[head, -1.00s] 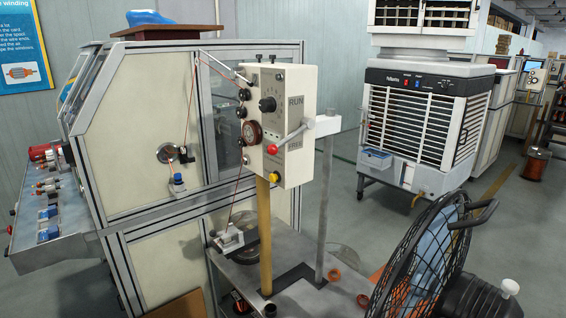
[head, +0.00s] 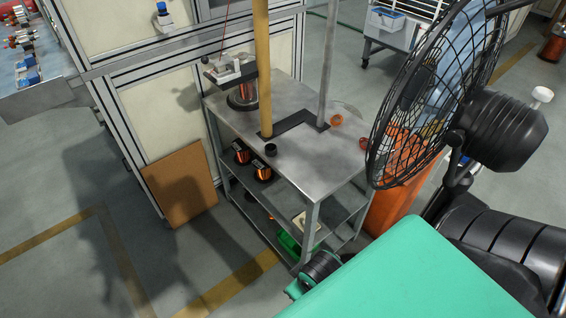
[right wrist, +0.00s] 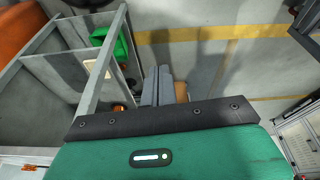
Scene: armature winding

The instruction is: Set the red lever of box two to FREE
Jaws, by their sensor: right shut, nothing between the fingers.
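The box with the red lever is out of view in both views now. In the head view only its yellow post (head: 263,80) and a grey post (head: 326,75) rise from the metal cart (head: 315,165) and leave the top of the picture. My right arm comes in at the lower right of the head view; its fingers do not show clearly there. In the right wrist view my right gripper (right wrist: 158,86) has its two grey fingers together, empty, above the floor beside the cart's frame. My left gripper is not in view.
A black fan (head: 425,95) stands at the cart's right, close to my right arm. An orange bin (head: 400,200) is behind it. Copper spools (head: 262,171) sit on the lower shelf. A brown board (head: 178,185) leans at the machine. Floor at left is clear.

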